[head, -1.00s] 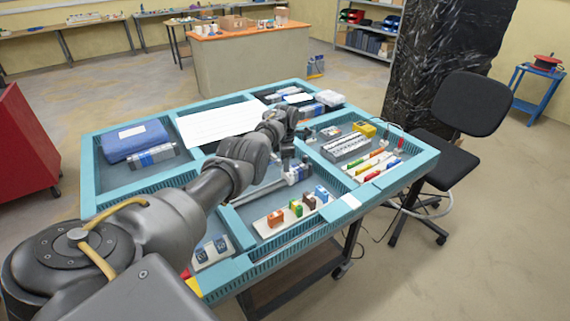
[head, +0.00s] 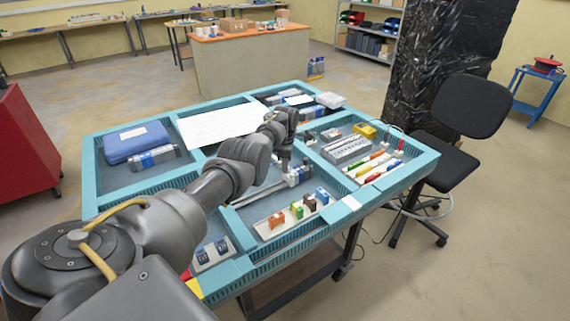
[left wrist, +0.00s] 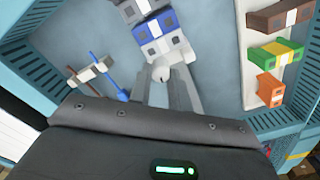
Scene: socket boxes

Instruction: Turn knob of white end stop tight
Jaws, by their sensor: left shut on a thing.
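The white end stop (left wrist: 186,52) shows in the left wrist view at the near end of a row of grey and blue terminal blocks (left wrist: 153,26). Its small round pale knob (left wrist: 160,73) sits at the fingertips. My left gripper (left wrist: 163,82) is shut on the knob, with one finger on each side. In the head view my left gripper (head: 288,160) points down over the rail (head: 262,192) in the middle compartment. The knob is too small to make out there. My right gripper is not in view.
A white strip with orange, green, brown and blue blocks (head: 300,209) lies in front of the rail. Teal divider walls (head: 330,215) bound the compartment. A blue-handled screwdriver (left wrist: 113,84) lies left of the fingers in the left wrist view.

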